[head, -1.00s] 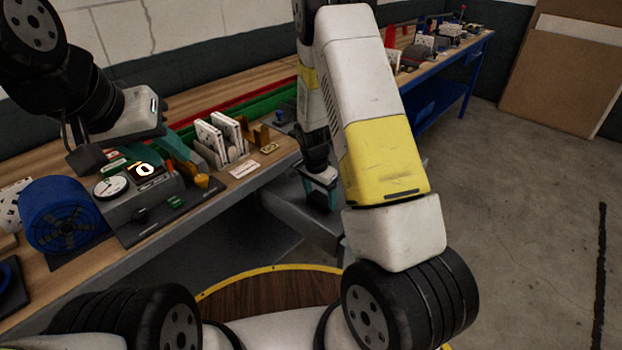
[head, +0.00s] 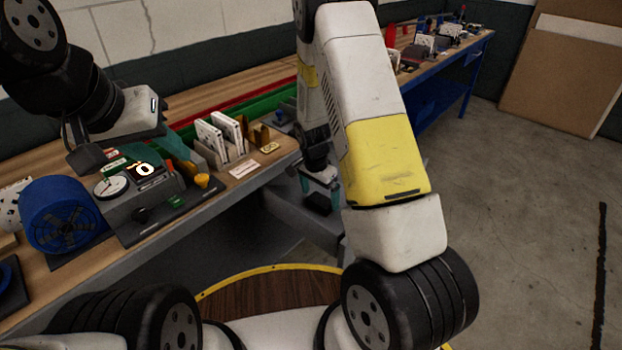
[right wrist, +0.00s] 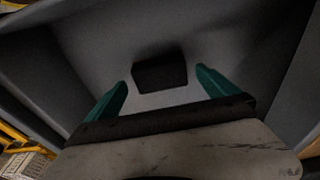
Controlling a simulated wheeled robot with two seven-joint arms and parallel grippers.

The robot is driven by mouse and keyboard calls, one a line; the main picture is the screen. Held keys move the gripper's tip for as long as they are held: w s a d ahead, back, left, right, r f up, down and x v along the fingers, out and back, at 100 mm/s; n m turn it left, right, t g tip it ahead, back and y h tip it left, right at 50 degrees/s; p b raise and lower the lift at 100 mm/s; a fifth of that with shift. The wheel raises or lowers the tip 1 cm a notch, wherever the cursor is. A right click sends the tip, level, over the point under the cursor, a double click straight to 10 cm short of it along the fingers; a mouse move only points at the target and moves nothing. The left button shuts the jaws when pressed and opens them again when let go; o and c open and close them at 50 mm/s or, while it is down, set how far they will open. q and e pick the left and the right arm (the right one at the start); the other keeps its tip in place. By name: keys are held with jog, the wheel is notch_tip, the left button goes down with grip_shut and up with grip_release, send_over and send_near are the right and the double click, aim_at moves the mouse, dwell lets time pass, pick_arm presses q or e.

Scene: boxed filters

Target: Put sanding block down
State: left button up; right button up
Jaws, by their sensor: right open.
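The dark sanding block (right wrist: 160,73) shows in the right wrist view against a grey surface. It lies ahead of my right gripper (right wrist: 162,88), whose two teal fingers stand wide apart, clear of its sides. In the head view the right gripper (head: 319,183) points down beside the bench's front edge, with the dark block (head: 318,203) at its fingertips. Whether the block rests on the grey surface is hard to tell. My left gripper (head: 150,150) hangs over the bench at the left, by a gauge unit; its finger gap is unclear.
The wooden bench (head: 60,285) holds a blue fan-like drum (head: 62,215), a grey gauge unit (head: 135,200) and upright white filters (head: 210,138) in a holder. A blue bench (head: 435,95) stands behind. Floor at the right is clear.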

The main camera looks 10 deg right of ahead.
notch_tip(320, 180, up, 10)
jog(key=a, duration=0.1)
notch_tip(320, 180, up, 9)
jog(key=n+y, duration=0.2)
send_over(316, 203)
jog(key=s, duration=0.3)
jog(key=s+r+n+t+y, duration=0.1)
jog(key=s+r+n+t, duration=0.4)
jog(key=s+r, duration=1.2)
jog(key=s+n, duration=0.3)
jog(key=n, duration=0.1)
jog(key=shift+a+y, duration=0.25)
jog(key=shift+y, duration=0.05)
jog(key=shift+o, duration=0.2)
